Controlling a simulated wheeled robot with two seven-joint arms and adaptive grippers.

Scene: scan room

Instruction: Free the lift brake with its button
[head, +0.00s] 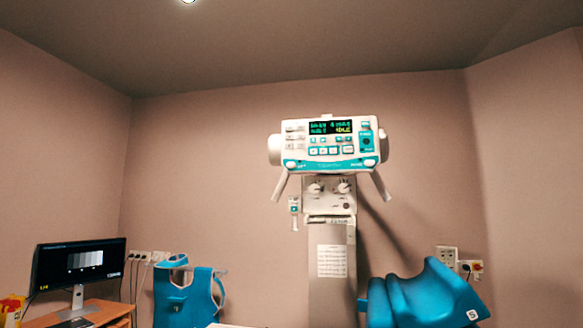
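A white and teal x-ray tube head with a control panel (324,146) is at the middle of the head view. Its display (330,127) is lit with green and yellow text. Rows of small buttons (325,151) sit below the display, and a teal block with a dark round part (367,141) is at the right. The labels are too small to read, so I cannot tell which button frees the lift brake. Two pale handles slant down from the head's sides. Neither of my grippers is in view.
Below the head stands a grey column (330,264) with a knobbed box (329,194). A monitor (78,267) on a wooden desk (101,314) is at the left. Blue aprons (184,297) and a blue padded piece (425,296) are low down. Space before the panel looks clear.

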